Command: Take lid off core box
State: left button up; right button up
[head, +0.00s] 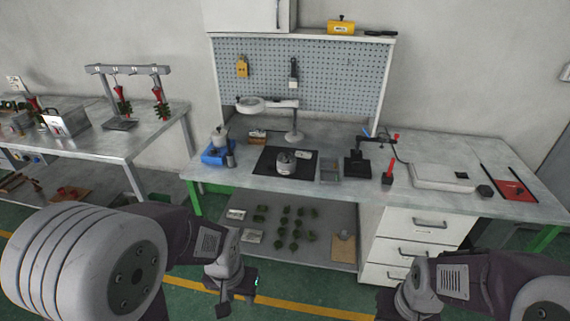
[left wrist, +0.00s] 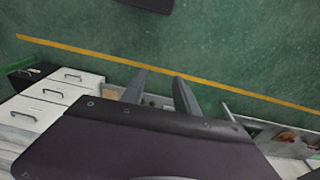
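I cannot tell for sure which thing is the core box. A small brown box (head: 257,137) stands at the back left of the workbench (head: 350,190), too small to show whether it has a lid. A larger grey box (head: 67,122) stands on the left table (head: 100,145). My left gripper (head: 238,291) hangs low in front of the workbench, away from both boxes. In the left wrist view its two fingers (left wrist: 160,92) are apart with nothing between them. My right arm is at the lower right; its fingertips do not show.
A black mat (head: 265,166) holds a round metal pot (head: 285,162). A blue-based device (head: 217,152), magnifier lamp (head: 294,125), small grey tray (head: 330,171) and flat white device (head: 440,177) share the workbench. Drawers (head: 415,245) stand below right. The lower shelf (head: 330,220) holds several green pieces.

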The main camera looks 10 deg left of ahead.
aim_at(286, 159)
jog(key=i+j, duration=0.1)
jog(key=i, duration=0.85)
jog(key=i+j, duration=0.15)
jog(key=i, duration=0.8)
jog(key=j+u, duration=0.05)
